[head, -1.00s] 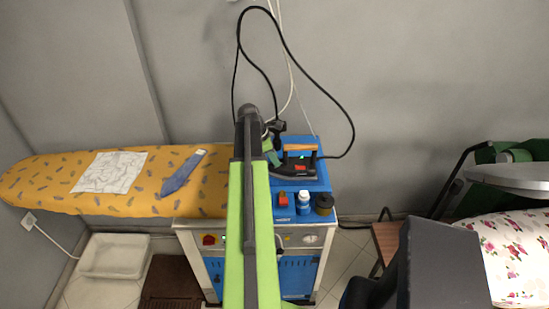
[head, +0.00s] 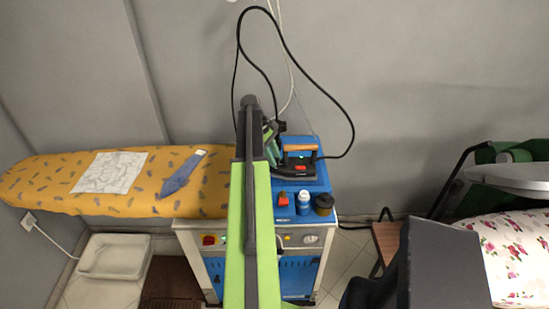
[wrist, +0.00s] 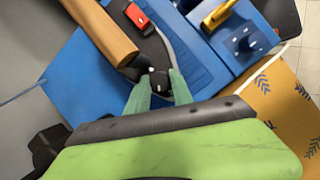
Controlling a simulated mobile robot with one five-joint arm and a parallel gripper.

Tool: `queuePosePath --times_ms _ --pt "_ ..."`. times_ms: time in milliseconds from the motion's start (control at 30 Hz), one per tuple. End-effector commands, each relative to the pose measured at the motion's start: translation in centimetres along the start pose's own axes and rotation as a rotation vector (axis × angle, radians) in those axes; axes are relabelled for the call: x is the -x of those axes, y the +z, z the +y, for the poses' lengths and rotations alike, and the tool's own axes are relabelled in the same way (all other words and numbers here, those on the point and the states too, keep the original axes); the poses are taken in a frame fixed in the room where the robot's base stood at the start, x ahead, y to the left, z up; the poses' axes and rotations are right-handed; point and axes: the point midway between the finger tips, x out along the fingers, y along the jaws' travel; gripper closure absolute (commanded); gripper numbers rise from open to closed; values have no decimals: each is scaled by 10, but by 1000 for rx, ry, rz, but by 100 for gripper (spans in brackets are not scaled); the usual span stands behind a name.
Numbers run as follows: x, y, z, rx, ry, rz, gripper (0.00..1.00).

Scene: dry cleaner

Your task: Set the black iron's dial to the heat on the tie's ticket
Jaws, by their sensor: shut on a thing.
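The black iron (head: 297,174) with its wooden handle (head: 300,147) sits on the blue top of the steam unit. In the wrist view the wooden handle (wrist: 103,30) and a red switch (wrist: 137,15) show beside a small black dial (wrist: 159,80) with a white mark. My gripper (wrist: 161,82) has its green fingers shut on the dial, one on each side. The dial's scale cannot be read. The blue tie (head: 180,177) lies on the yellow ironing board. A small pale patch (head: 201,152) at its upper end may be the ticket; no writing is legible.
A white cloth (head: 110,172) lies on the yellow board (head: 40,185).

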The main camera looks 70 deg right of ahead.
Motion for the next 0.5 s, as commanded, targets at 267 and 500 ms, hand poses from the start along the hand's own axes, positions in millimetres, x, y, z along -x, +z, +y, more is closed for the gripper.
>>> queuePosePath --times_ms 267,500 --pt "-1 1 -2 -133 -65 -9 100" --pt "-1 1 -2 -183 -87 -13 100"
